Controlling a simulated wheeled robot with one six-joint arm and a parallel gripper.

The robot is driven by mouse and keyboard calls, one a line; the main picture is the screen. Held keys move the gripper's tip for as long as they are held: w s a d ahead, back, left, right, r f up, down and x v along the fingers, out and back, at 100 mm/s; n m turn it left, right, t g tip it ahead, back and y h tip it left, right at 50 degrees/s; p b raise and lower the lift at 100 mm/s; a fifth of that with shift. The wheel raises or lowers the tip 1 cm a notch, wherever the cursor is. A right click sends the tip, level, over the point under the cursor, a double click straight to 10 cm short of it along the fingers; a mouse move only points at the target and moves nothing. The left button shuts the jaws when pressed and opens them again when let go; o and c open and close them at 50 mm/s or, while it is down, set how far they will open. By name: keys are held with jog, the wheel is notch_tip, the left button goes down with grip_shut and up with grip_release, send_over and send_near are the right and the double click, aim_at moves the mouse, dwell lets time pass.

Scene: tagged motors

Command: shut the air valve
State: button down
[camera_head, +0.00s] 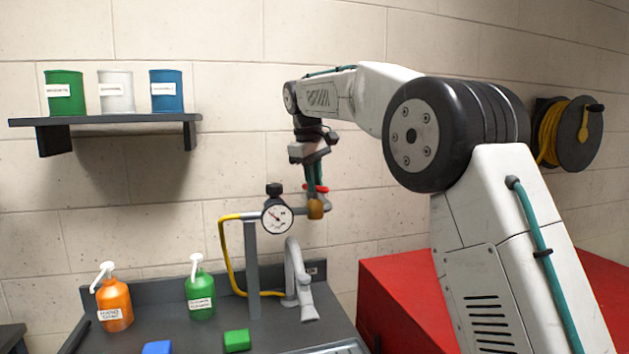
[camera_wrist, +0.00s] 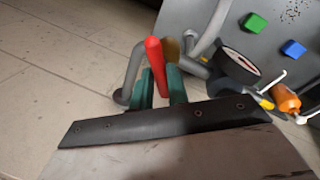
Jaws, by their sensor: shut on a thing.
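The air valve has a brass body (camera_head: 315,209) at the right end of a grey pipe, next to a round gauge (camera_head: 277,216). Its red handle (camera_head: 321,188) shows just above the brass body, and in the wrist view the red handle (camera_wrist: 155,58) stands between my teal fingers. My gripper (camera_head: 314,185) points down at the valve and is shut on the red handle. In the wrist view my gripper (camera_wrist: 160,88) hides the lower part of the handle. The brass body (camera_wrist: 171,49) shows just behind it.
Below are a grey worktop (camera_head: 180,330), a grey tap (camera_head: 297,275), a yellow hose (camera_head: 225,255), a green bottle (camera_head: 200,293), an orange bottle (camera_head: 114,304), a green block (camera_head: 237,340) and a blue block (camera_head: 157,348). A red cabinet (camera_head: 400,290) stands right. A shelf (camera_head: 110,119) holds three cans.

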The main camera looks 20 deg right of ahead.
aim_at(308, 203)
jog(key=m+g, duration=0.1)
jog(key=m, duration=0.6)
jog(key=shift+w, duration=0.15)
dwell(0.4)
jog(key=c, duration=1.4)
grip_release()
jog(key=shift+o, duration=0.2)
jog(key=shift+a, duration=0.1)
notch_tip(308, 203, up, 8)
jog(key=a, duration=0.1)
jog(key=shift+a+f, duration=0.15)
jog(key=shift+a, duration=0.1)
